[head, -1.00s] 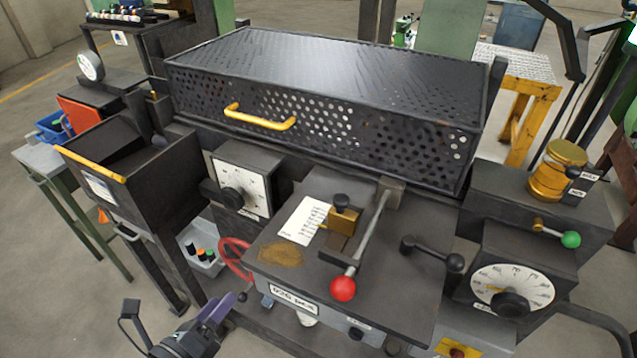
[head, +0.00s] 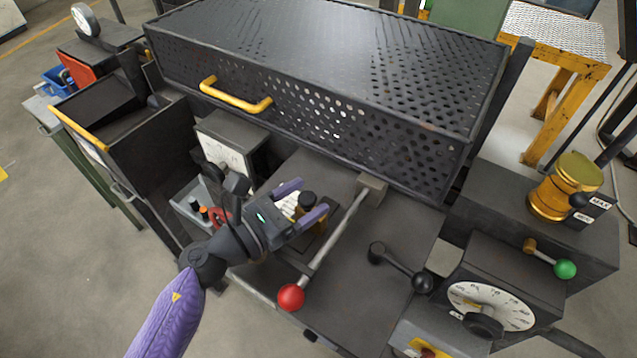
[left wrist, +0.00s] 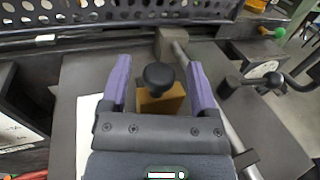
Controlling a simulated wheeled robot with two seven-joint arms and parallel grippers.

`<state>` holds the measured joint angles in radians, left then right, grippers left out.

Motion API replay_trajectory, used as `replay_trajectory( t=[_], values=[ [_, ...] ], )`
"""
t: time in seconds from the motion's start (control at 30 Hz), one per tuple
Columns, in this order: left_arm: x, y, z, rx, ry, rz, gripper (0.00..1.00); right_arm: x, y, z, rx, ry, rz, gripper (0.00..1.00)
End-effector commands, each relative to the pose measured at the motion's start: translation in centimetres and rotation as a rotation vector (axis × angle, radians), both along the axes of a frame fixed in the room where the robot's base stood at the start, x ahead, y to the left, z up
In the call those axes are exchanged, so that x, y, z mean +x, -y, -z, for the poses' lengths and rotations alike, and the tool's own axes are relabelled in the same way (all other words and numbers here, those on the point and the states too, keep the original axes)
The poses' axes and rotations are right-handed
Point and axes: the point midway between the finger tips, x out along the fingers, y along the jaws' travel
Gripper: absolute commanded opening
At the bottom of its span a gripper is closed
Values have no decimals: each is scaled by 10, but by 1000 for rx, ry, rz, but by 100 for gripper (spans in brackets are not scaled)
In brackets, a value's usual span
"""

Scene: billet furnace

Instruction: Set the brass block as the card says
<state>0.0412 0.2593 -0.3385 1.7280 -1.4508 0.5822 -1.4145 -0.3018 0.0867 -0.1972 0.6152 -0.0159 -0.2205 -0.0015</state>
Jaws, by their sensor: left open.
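The brass block (left wrist: 160,103) with a black knob on top stands on the dark bench plate (left wrist: 75,85). In the head view its knob (head: 307,199) shows between the purple fingers, and my gripper hides much of the block. My left gripper (head: 308,200) is open, with one finger on each side of the block; in the left wrist view the fingers (left wrist: 158,75) look apart from it. The white card (head: 290,205) lies left of the block, mostly hidden by the gripper. My right gripper is not in view.
A lever with a red ball (head: 291,297) runs close to the block's right. A black-knobbed handle (head: 400,268) sits farther right, near a dial (head: 490,305). A perforated guard with a yellow handle (head: 236,97) stands behind. A green-knobbed lever (head: 564,269) is at right.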

Motion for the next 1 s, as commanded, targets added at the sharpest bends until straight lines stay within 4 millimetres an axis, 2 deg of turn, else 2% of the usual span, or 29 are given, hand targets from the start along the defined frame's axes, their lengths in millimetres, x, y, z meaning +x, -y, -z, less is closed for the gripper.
replay_trajectory(
  t=[0.2,0.5,0.87,1.0],
  values=[
    [15,20,0,-1,0,-1,77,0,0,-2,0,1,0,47],
    [16,22,0,-1,-1,-1,77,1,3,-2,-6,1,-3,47],
    [16,22,0,-1,-2,-1,1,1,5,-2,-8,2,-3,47],
    [16,22,0,-1,-2,-1,0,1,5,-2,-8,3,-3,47]
  ],
)
